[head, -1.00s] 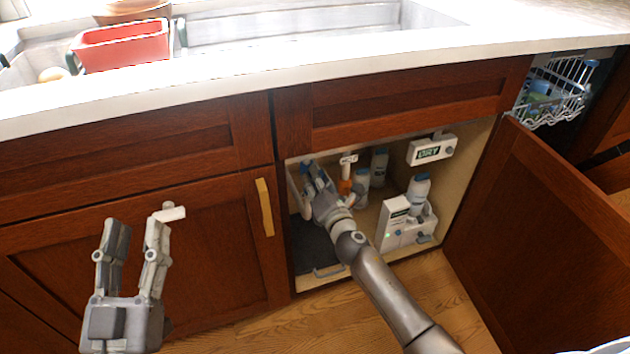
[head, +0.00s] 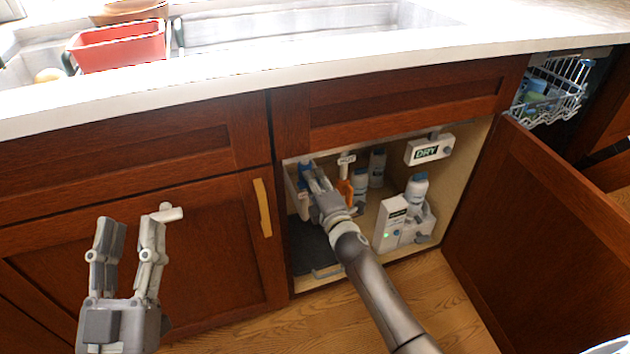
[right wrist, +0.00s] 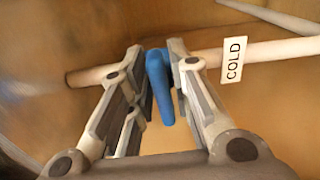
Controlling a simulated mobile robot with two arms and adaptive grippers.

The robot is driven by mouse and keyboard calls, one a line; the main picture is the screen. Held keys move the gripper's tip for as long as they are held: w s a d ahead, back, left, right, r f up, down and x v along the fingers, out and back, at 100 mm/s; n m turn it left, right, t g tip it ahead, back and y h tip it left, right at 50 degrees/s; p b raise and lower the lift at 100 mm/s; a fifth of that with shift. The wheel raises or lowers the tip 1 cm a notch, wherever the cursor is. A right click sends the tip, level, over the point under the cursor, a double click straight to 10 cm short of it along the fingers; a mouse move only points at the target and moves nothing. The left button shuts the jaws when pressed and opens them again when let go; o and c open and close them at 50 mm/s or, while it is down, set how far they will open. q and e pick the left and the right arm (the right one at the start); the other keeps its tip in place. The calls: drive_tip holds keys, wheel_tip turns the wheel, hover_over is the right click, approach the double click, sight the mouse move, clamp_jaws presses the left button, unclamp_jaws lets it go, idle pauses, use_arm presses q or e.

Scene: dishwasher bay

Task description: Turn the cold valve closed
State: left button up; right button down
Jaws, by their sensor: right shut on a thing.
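The cold valve's blue handle (right wrist: 160,88) sits on a pale pipe (right wrist: 265,52) beside a COLD label (right wrist: 234,60) in the right wrist view. The handle points across the pipe, slightly tilted. In the head view a bit of its blue (head: 304,172) shows inside the open cabinet, at its left side. My right gripper (head: 314,176) reaches in there; in the right wrist view its fingers (right wrist: 162,95) are closed in on both sides of the handle. My left gripper (head: 127,235) is open and empty before the closed left cabinet door.
An orange handle (head: 345,190) below a white label (head: 346,159) is just right of my right gripper. Bottles (head: 377,168) and a white box marked DRY (head: 428,150) are further right. The open cabinet door (head: 550,230) stands on the right.

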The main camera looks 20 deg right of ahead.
drive_tip(key=shift+f+m, duration=0.1)
drive_tip(key=shift+m, duration=0.2)
idle(0.4)
drive_tip(key=c, duration=1.5)
unclamp_jaws()
drive_tip(key=s, duration=1.2)
drive_tip(key=shift+d, duration=0.2)
